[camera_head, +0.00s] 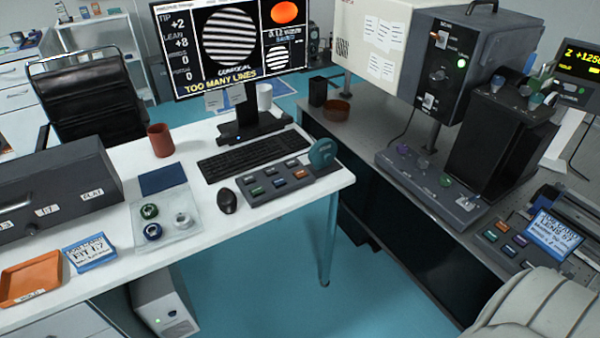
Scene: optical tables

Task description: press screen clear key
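A grey key box (316,187) lies on the white desk in front of the black keyboard (243,152). It carries two rows of small coloured keys. In its front row I see a green key (257,191), a blue key (279,183) and a red key (301,174). The key labels are too small to read, so I cannot tell which one is the clear key. The monitor (163,62) behind shows striped round patterns, an orange disc and the words "TOO MANY LINES". Neither of my grippers is in view.
A black mouse (227,201) and a teal round object (322,153) flank the key box. A clear tray (180,233) with lenses and a brown cup (160,140) stand further left. A second key panel (490,236) is on the right bench. A floor gap separates desk and bench.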

